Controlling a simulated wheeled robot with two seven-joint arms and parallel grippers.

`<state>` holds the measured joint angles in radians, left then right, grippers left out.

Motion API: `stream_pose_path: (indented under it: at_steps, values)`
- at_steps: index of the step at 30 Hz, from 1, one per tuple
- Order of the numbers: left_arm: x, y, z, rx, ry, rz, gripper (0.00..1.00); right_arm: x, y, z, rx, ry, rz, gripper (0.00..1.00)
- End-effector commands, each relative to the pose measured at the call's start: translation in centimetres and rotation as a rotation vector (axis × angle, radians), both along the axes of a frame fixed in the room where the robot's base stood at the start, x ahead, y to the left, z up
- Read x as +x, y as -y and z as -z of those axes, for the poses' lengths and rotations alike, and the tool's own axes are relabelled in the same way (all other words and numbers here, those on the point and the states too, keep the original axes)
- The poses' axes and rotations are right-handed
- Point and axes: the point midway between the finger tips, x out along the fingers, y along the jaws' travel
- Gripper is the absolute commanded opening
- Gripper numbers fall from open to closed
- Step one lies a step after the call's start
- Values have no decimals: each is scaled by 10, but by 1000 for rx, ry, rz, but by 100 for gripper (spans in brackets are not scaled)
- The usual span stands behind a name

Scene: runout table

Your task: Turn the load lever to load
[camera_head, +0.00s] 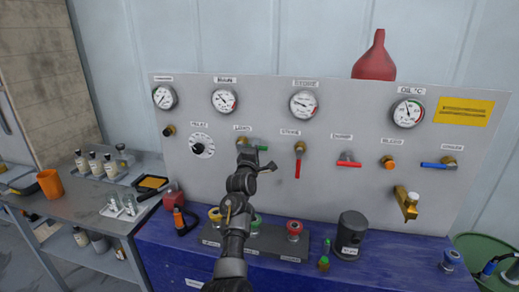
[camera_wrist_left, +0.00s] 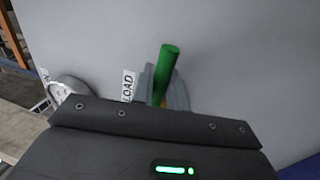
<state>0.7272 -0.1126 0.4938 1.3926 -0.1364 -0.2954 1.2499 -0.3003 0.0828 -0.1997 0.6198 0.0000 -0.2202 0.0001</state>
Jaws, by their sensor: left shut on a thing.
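The load lever (camera_head: 259,147) has a green handle and sits under the LOAD label on the grey panel (camera_head: 330,120). The LOAD label (camera_wrist_left: 128,85) is just left of the fingers. My right gripper is not in view.
Gauges line the panel above.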

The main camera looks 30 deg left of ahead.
Motion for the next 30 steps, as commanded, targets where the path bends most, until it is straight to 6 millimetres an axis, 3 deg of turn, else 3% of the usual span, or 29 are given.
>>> stream_pose_path:
  at_steps: [9,10,14,23,30]
  values:
    - [0,-1,-2,-4,5,-2,0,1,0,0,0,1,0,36]
    - [0,-1,-2,-4,5,-2,16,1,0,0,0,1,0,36]
    - [0,-1,-2,-3,4,-1,33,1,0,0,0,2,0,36]
    - [-1,0,0,-3,3,0,34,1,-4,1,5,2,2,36]
    - [-27,7,9,-4,3,-1,34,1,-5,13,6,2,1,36]
